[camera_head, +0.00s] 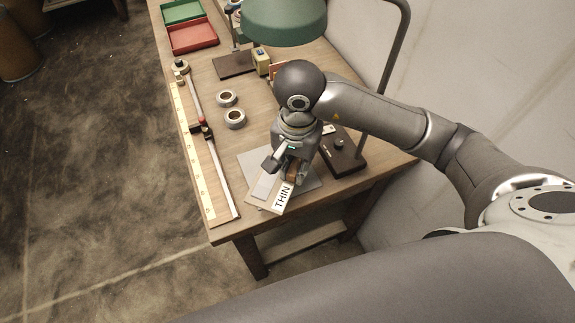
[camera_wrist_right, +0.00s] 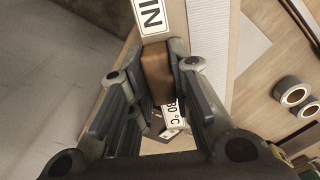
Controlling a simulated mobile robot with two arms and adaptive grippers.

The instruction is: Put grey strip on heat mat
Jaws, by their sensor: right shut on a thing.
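My right gripper (camera_head: 287,176) points down over the front end of the bench. Its fingers are shut on a brown block (camera_wrist_right: 157,72), which also shows between the fingertips in the head view. My left gripper is out of view.
Two tape rolls (camera_head: 235,119) stand behind the mat. A long ruler and rail (camera_head: 219,176) run along the left edge. A dark lamp base (camera_head: 342,152) is close right of the gripper. An 80 °C label (camera_wrist_right: 173,114) shows beyond the fingers. Red (camera_head: 193,37) and green trays lie far back.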

